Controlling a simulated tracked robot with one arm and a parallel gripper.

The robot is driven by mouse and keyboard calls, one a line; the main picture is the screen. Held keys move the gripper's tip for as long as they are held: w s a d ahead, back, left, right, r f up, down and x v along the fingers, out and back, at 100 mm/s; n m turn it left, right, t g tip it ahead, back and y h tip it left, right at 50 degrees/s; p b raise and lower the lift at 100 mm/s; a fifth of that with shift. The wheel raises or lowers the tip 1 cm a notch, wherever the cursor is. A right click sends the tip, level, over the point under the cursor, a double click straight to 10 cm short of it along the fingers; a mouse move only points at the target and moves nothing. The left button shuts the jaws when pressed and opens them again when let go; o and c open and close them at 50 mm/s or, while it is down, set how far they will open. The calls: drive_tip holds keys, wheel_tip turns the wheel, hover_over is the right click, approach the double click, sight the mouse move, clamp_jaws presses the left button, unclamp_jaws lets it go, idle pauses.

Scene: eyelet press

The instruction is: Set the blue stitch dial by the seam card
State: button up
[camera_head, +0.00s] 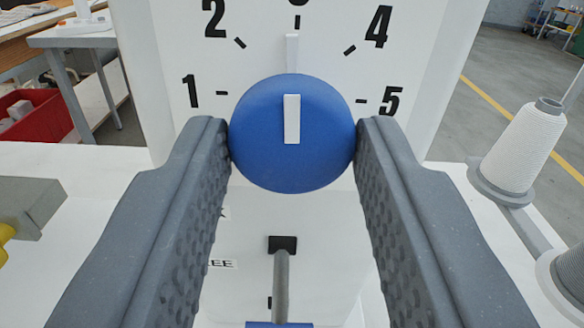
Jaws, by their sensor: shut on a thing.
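The blue stitch dial (262,155) is a round knob on a white upright panel (180,50), in the middle of the view. Its white pointer mark (291,119) stands nearly upright, toward the 3 at the top, which is cut off by the picture edge. The numbers 1, 2, 4 and 5 show around the dial. My gripper (292,150) is shut on the dial, with one grey finger against its left side and one against its right. No seam card can be made out in this view.
Below the dial a grey lever (281,285) sticks out of a black slot, beside partly hidden lettering. A grey block (28,205) lies at the left. A red bin (35,115) and tables are behind.

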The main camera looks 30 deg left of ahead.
drive_tip(key=shift+m, duration=0.4)
drive_tip(key=o, duration=1)
drive_tip(key=shift+c, duration=0.2)
drive_tip(key=shift+s, duration=0.15)
drive_tip(key=b+v, duration=1.3)
drive_tip(key=shift+s+d, duration=0.15)
drive_tip(key=shift+d, duration=0.1)
